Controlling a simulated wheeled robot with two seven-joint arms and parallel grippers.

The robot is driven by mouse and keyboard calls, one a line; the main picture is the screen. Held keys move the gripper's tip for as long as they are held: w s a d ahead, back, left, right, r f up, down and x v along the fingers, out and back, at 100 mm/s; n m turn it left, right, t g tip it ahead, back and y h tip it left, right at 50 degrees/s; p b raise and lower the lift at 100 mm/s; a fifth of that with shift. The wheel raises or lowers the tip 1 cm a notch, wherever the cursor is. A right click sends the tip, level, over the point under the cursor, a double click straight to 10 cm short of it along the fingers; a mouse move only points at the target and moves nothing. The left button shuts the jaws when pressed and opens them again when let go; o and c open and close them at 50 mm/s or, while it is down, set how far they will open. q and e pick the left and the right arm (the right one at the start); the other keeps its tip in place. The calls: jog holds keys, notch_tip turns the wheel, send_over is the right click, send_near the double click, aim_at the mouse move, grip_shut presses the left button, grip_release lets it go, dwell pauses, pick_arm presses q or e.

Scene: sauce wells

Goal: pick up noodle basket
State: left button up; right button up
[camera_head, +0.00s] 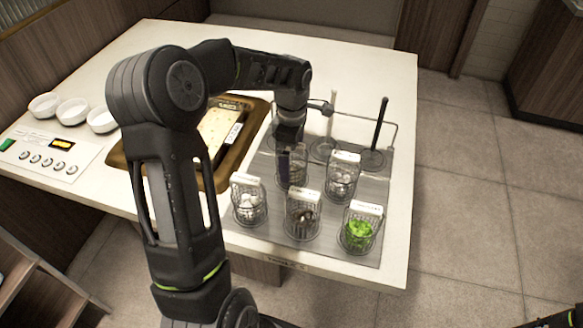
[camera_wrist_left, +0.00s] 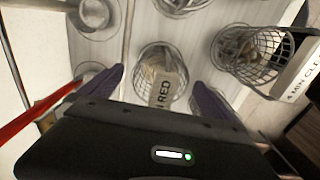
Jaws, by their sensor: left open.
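Several wire noodle baskets stand in a grey rack on the counter's right part. One basket (camera_head: 299,168) in the back row is partly hidden by my left gripper (camera_head: 290,160), which points down at it. In the left wrist view the two dark fingers of my left gripper (camera_wrist_left: 158,77) are apart, with a basket (camera_wrist_left: 150,56) showing between and beyond them; its label reads partly "RED". Whether they touch it I cannot tell. Other baskets hold white contents (camera_head: 248,208), (camera_head: 341,184), dark contents (camera_head: 302,220) and green contents (camera_head: 359,234).
A brown-rimmed tray (camera_head: 112,160) lies to the left of the rack. White bowls (camera_head: 73,112) and a panel with knobs (camera_head: 45,158) are farther left. A rail with a black-handled tool (camera_head: 381,125) stands behind the baskets. The floor to the right is clear.

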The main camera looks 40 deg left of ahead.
dwell(0.6)
pick_arm(q)
jog(key=c, duration=1.6)
